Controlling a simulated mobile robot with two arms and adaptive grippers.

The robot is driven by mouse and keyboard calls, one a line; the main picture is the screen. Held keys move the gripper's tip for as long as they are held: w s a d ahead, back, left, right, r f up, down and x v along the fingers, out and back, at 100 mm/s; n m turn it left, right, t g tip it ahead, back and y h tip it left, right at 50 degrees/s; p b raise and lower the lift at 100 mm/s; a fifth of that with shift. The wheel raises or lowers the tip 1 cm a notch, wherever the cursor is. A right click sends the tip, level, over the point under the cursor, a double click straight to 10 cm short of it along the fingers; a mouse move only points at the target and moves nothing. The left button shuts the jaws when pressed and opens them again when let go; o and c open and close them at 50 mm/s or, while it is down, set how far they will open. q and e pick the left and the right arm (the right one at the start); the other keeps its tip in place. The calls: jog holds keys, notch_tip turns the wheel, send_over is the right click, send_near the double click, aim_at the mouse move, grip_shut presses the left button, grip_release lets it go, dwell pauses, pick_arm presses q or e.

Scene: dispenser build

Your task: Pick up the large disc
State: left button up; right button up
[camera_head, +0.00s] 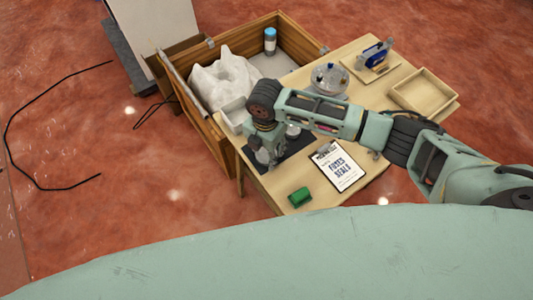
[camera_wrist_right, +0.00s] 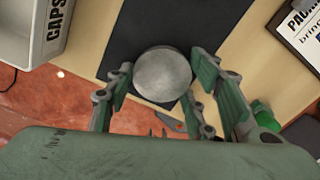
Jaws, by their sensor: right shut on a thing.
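A round grey metal disc (camera_wrist_right: 163,76) sits between the fingers of my right gripper (camera_wrist_right: 161,82) in the right wrist view. The gripper is shut on it, with a finger against each side. The dark mat (camera_wrist_right: 130,38) lies beneath; I cannot tell whether the disc touches it. In the head view my right gripper (camera_head: 264,153) points down over the left part of the mat (camera_head: 293,146), and the disc is mostly hidden there. My left gripper is not in view.
A clipboard (camera_head: 341,168) and a green block (camera_head: 300,197) lie on the table near the mat. A wooden crate (camera_head: 212,142) stands left. A shallow tray (camera_head: 447,99) and glass bowl (camera_head: 330,78) stand farther back.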

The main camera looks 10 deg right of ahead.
jog(key=shift+w+a, duration=0.1)
jog(key=shift+w, duration=0.05)
jog(key=c, duration=0.5)
jog(key=shift+r, duration=0.1)
